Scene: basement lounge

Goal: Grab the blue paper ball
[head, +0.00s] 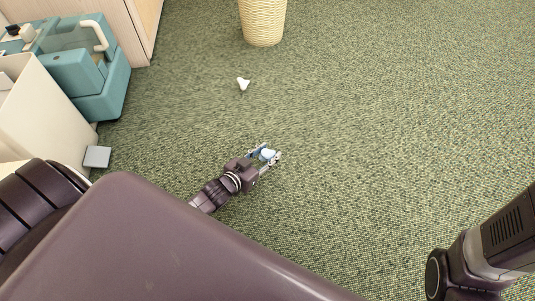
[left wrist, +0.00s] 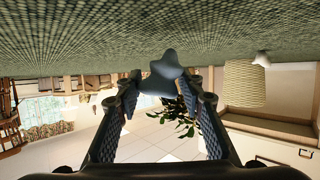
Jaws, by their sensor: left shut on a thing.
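The blue paper ball (head: 267,155) is small and pale blue in the head view, low over or on the green carpet. My left gripper (head: 268,156) is shut on it, with a finger on each side. In the left wrist view the ball (left wrist: 163,73) looks dark blue-grey and lumpy, between the tips of my left gripper (left wrist: 165,80). I cannot tell whether it touches the carpet. My right gripper is out of view; only part of my right arm shows at lower right.
A small white crumpled piece (head: 243,84) lies on the carpet beyond the gripper. A cream woven basket (head: 262,22) stands at the top. A teal machine (head: 100,85) and a small grey block (head: 97,157) are at left. The carpet (head: 400,110) at right is clear.

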